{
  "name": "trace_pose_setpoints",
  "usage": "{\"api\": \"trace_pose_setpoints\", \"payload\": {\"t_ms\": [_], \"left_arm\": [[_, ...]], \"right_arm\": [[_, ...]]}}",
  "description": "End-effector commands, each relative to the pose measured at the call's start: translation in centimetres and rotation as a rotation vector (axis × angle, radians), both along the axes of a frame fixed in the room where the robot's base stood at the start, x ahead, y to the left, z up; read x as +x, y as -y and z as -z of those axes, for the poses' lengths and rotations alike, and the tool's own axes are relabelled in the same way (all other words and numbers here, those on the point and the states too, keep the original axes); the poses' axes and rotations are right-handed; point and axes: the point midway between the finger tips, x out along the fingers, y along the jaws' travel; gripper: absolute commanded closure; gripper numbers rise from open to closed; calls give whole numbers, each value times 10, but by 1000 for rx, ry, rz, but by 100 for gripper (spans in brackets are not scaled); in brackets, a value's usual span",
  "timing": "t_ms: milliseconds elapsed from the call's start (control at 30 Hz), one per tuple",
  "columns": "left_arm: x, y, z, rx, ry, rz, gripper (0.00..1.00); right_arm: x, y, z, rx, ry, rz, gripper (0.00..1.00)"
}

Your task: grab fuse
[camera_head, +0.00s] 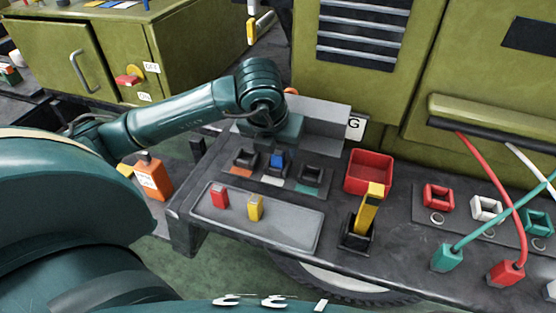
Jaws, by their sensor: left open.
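A red fuse (219,196) and a yellow fuse (255,208) stand apart on a grey tray (295,233) at the front of the bench. Behind the tray is a row of three dark sockets. A blue fuse (278,160) is at the middle socket (273,171). The left socket (245,159) and the right socket (312,176) look empty. My left gripper (274,142) is open, pointing down just above and behind the blue fuse. Its fingertips are mostly hidden, so I cannot tell whether they touch the fuse. My right gripper is not in view.
A red bin (369,172) and a yellow-handled lever (368,212) stand right of the sockets. Red and green cables with plugs are farther right. An orange bottle (153,177) is at the left. Green cabinets (350,80) close off the back.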

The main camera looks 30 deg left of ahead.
Motion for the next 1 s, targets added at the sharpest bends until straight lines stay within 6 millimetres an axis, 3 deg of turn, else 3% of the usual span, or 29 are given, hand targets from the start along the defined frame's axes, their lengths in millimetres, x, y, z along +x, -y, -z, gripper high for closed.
{"api": "trace_pose_setpoints", "payload": {"t_ms": [200, 467, 1000], "left_arm": [[8, -2, 24, 0, -2, 0, 49], [9, -2, 25, 0, 0, 0, 50], [9, -2, 24, 0, 0, 0, 94]], "right_arm": [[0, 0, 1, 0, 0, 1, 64], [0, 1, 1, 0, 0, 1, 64], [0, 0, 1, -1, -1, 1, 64]]}}
